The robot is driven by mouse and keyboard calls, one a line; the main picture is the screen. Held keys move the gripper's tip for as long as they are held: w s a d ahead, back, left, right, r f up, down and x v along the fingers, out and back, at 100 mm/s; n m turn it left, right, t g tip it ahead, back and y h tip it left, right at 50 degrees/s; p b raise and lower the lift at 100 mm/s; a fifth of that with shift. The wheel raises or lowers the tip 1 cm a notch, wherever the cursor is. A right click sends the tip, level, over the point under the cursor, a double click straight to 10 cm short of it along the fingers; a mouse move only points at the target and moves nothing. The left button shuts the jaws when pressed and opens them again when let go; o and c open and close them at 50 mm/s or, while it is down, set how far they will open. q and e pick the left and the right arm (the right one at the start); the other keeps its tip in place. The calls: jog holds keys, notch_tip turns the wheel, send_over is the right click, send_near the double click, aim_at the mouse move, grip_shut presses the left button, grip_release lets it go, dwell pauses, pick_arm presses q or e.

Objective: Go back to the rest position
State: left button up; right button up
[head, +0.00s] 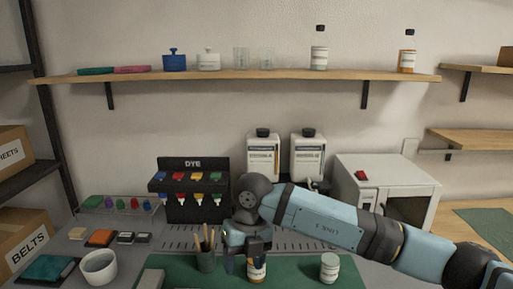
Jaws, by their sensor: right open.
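My right arm comes in from the right, and its gripper (246,260) points down over the green mat (300,272) on the bench. Its jaws are open. A small amber bottle with a white label (257,272) stands at the gripper, its upper part hidden by the fingers. I cannot tell whether the fingers touch it. My left gripper is not in view.
A pencil cup (206,262) stands close left of the gripper, and a white-lidded jar (329,267) stands to its right. Behind are the dye rack (192,212), two white jugs (263,152) and a white cabinet (385,172). A wooden shelf (225,75) runs above.

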jog(key=s+a+g+y, duration=0.6)
jog(key=s+a+y, duration=0.4)
jog(key=s+y, duration=0.3)
jog(key=w+d+f+m+t+h, duration=0.15)
jog(key=d+f+m+t, duration=0.35)
jog(key=d+m+t, duration=0.65)
jog(key=w+d+f+m+t+h, duration=0.1)
jog(key=w+d+f+m+t, duration=0.4)
jog(key=m+t, duration=1.05)
jog(key=s+d+f+m+g+h, duration=0.8)
jog(key=s+d+f+m+h, duration=0.15)
jog(key=s+d+f, duration=0.65)
pick_arm(q)
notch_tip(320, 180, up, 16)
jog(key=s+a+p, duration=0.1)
jog(key=p, duration=1.9)
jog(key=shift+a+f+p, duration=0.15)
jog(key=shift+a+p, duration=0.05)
jog(key=shift+p, duration=0.2)
pick_arm(e)
notch_tip(320, 180, up, 14)
jog(key=s, duration=0.1)
jog(key=shift+s+m+g+y, duration=0.3)
jog(key=shift+s+m+g, duration=0.05)
jog(key=shift+g, duration=0.05)
